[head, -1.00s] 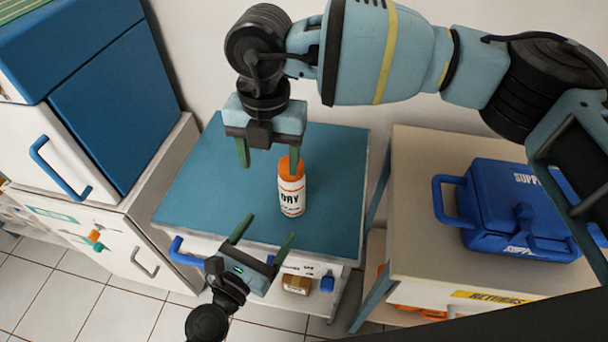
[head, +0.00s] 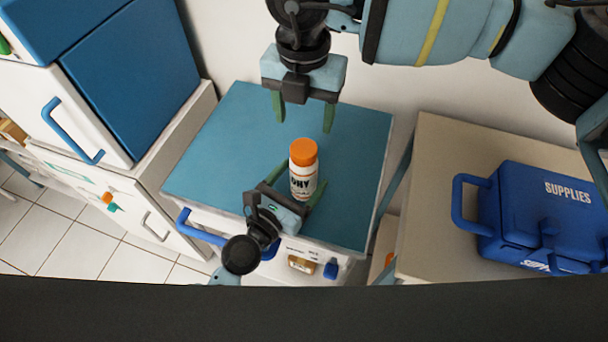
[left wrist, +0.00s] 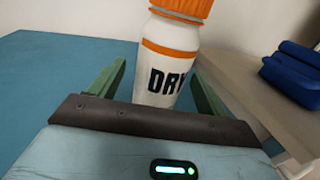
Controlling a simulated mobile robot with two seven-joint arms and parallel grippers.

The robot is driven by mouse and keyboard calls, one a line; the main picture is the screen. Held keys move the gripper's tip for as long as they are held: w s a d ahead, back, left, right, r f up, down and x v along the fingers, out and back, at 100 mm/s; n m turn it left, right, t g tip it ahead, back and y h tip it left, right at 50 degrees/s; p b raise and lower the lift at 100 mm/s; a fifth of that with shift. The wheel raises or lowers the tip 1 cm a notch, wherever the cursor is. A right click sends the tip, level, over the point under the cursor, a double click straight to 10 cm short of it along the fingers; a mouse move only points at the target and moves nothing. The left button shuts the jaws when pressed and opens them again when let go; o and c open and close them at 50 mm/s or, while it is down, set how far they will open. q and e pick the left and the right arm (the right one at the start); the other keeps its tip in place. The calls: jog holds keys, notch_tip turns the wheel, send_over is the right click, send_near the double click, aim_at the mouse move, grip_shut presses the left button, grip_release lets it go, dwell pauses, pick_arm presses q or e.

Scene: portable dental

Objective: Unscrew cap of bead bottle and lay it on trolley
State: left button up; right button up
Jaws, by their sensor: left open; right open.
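The bead bottle (head: 303,183) is white with an orange band and dark lettering, and stands upright on the blue top of the trolley (head: 230,150). Its orange cap (head: 304,152) is on it. My left gripper (head: 298,186) is open, with its green fingers on either side of the bottle's body. In the left wrist view the bottle (left wrist: 165,65) stands between the open fingers (left wrist: 155,85), and the cap (left wrist: 185,7) is cut off at the top edge. Contact cannot be told. My right gripper (head: 303,118) is open and empty, behind and above the cap.
A beige table (head: 440,160) at the right carries a blue supplies case (head: 540,215). A white cabinet with blue panels (head: 130,80) stands at the left. The trolley top is clear around the bottle. A white wall is behind.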

aim_at(304, 148)
pick_arm(q)
jog(key=shift+x, duration=1.6)
grip_shut()
pick_arm(e)
jog(key=m, duration=0.4)
jog(key=shift+m, duration=0.3)
jog(key=shift+f, duration=4)
